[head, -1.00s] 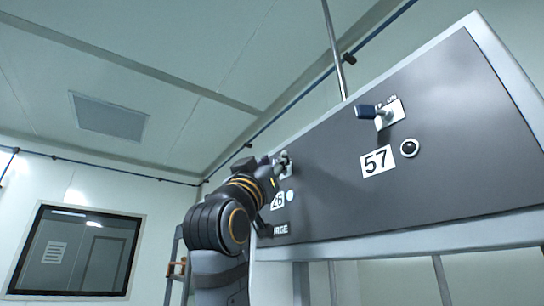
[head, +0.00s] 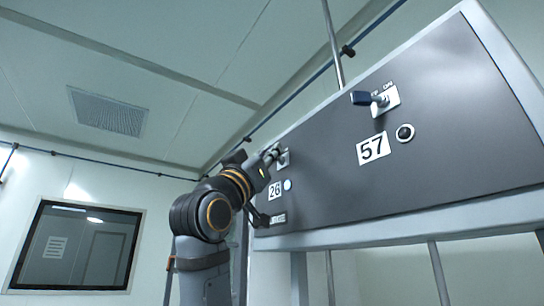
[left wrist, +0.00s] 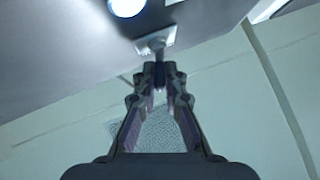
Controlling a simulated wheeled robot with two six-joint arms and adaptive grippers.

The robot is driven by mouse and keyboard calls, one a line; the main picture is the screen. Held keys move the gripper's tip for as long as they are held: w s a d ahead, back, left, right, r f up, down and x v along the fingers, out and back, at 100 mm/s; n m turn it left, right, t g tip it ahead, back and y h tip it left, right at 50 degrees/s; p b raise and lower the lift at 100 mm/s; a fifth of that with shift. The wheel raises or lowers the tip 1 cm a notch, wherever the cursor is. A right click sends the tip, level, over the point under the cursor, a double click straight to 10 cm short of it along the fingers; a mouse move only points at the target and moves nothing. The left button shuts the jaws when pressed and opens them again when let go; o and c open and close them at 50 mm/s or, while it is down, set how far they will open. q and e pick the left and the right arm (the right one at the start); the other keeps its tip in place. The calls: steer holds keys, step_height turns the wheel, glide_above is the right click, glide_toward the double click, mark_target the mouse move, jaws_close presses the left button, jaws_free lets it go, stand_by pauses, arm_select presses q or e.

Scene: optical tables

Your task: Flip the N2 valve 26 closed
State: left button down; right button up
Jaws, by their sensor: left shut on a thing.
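The N2 valve 26 is on the dark panel, marked by the label 26 (head: 274,190). Its pale mounting plate (head: 283,158) shows just past my left gripper (head: 273,154) in the head view. In the left wrist view the plate (left wrist: 156,40) lies ahead of the fingertips, with the lever (left wrist: 159,71) running from it to between them. My left gripper (left wrist: 160,80) is shut on this lever. The fingers partly hide the lever, so I cannot tell its exact angle from the head view. My right gripper is not in view.
A round light (head: 287,184) is next to the label 26. A grey frame rail (head: 400,221) runs under the panel, with open space below.

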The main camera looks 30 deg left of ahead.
arm_select(q)
steer(key=shift+w+a+m+g+h+p, duration=0.2)
steer(key=shift+a+m+g+h, duration=0.25)
steer(key=shift+m+g+h, duration=2.1)
steer(key=shift+w+a+m+g+h+p, duration=0.25)
steer(key=shift+a+m+g+h, duration=0.4)
steer(key=shift+h, duration=3.65)
steer(key=shift+w+a+m+g+h+p, duration=0.25)
steer(key=shift+m+g+h, duration=1.55)
steer(key=shift+h, duration=1.65)
steer(key=shift+a+m+g+h, duration=0.1)
steer(key=shift+m+g+h, duration=0.2)
steer(key=shift+g, duration=0.1)
steer(key=c, duration=1.4)
jaws_free()
